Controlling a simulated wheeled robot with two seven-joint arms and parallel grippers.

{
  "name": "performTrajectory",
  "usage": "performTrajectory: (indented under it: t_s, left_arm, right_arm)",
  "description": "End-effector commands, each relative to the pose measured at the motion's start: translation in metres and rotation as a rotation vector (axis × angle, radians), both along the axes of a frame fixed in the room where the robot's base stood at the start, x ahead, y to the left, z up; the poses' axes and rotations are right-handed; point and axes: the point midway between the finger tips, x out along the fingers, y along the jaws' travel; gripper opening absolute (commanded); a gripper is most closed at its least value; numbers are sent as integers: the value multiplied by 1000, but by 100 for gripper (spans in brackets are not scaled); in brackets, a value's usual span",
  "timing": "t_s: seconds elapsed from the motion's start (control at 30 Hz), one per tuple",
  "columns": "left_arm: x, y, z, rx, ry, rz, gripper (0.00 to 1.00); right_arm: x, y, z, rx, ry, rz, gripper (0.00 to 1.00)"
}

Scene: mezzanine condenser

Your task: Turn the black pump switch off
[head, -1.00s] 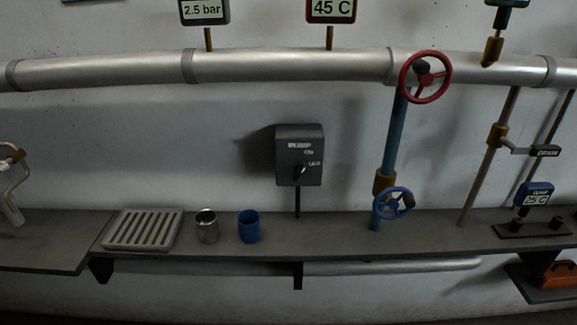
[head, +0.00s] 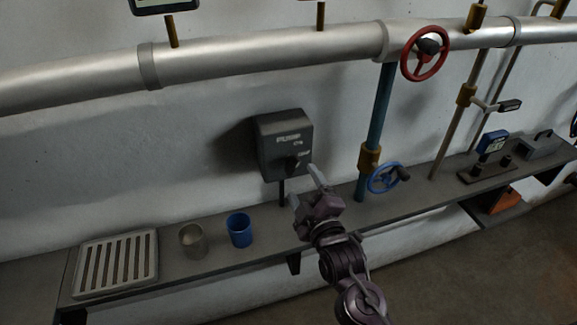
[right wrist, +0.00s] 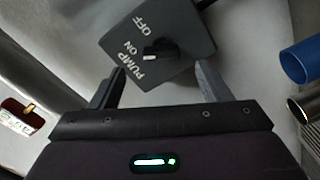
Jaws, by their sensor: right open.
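The black pump switch (head: 283,147) is a dark box on the wall above the shelf, lettered PUMP, ON and OFF. Its knob (head: 293,165) is at the lower part of the face. In the right wrist view the box (right wrist: 185,30) is turned, and the black knob (right wrist: 158,49) has a white mark at its left end, on the lettering side. My right gripper (head: 306,187) is open, just in front of and below the box. In the right wrist view the knob shows beyond and between the open fingertips (right wrist: 161,72), apart from them. My left gripper is not in view.
A blue cup (head: 239,230), a metal cup (head: 193,241) and a slatted grate (head: 117,264) are on the shelf to the left. A blue handwheel (head: 384,178) on a teal pipe (head: 379,108) stands right of the switch. A red handwheel (head: 425,53) is above.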

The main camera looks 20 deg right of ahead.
Motion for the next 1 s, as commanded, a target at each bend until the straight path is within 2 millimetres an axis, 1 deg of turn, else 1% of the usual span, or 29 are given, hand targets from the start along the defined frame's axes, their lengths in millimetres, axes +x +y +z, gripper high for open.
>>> performTrajectory:
  t_s: [0.03,0.13,0.3,0.47,0.7,0.73,0.77,1.0]
  left_arm:
    - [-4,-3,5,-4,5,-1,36]
    - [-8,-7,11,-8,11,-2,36]
    - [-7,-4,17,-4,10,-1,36]
    - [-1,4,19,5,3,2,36]
    - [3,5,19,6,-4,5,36]
    - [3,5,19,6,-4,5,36]
    - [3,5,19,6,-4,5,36]
    - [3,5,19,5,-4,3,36]
  right_arm:
    - [10,0,5,2,-3,-1,71]
    - [27,1,4,3,-2,0,71]
    - [50,2,3,3,-1,0,71]
    - [59,2,1,3,0,1,71]
    - [60,3,0,3,0,1,71]
    - [60,3,0,3,0,1,70]
    - [60,3,0,3,0,1,66]
    - [60,3,0,3,1,2,34]
